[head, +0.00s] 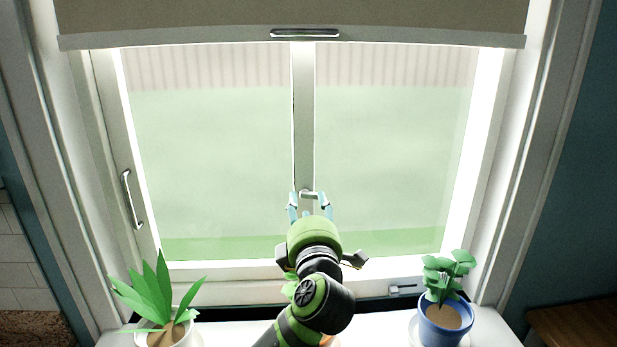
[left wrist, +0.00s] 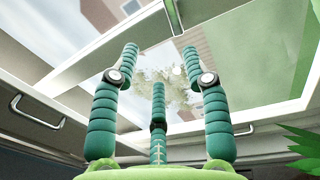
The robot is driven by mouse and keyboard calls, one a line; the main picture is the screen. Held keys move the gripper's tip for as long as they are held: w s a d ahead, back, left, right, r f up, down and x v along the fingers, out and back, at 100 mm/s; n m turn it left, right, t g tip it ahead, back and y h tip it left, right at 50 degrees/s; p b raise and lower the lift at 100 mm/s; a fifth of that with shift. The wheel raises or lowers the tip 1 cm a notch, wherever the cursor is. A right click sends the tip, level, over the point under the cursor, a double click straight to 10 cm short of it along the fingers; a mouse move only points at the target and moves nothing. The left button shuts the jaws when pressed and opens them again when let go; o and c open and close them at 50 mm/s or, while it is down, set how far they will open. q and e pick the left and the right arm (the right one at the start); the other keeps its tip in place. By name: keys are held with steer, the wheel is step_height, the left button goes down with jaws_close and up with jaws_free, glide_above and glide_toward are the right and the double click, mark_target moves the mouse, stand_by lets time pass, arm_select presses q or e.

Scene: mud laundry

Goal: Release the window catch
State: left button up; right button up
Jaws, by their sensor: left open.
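My left gripper (head: 310,203) is open in front of the lower part of the window's central bar (head: 303,120). Its teal fingers stand spread, and they also show in the left wrist view (left wrist: 160,62) with nothing held between them. A small pale metal piece (head: 308,193) shows between the fingertips at the bar; I cannot tell whether they touch. A small metal latch (head: 404,289) sits on the bottom rail, right of my gripper and apart from it. I cannot tell which of these is the catch. My right gripper is not in view.
A metal handle (head: 131,199) is on the left window frame. A blind (head: 200,18) with a handle (head: 305,33) hangs at the top. A white-potted plant (head: 155,295) stands at left on the sill, a blue-potted plant (head: 440,322) at right.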

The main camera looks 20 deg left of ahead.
mark_target(308, 195)
arm_select(q)
steer(key=shift+m+g+h, duration=0.4)
steer(key=shift+m, duration=0.4)
steer(key=p+x, duration=0.1)
steer(key=x, duration=0.2)
steer(key=f+p+x, duration=0.1)
steer(key=x, duration=0.1)
steer(key=shift+w+d+p, duration=0.15)
steer(key=shift+w+p, duration=0.15)
steer(key=shift+w, duration=0.15)
steer(key=shift+w+f, duration=0.15)
steer(key=shift+w, duration=0.35)
jaws_close()
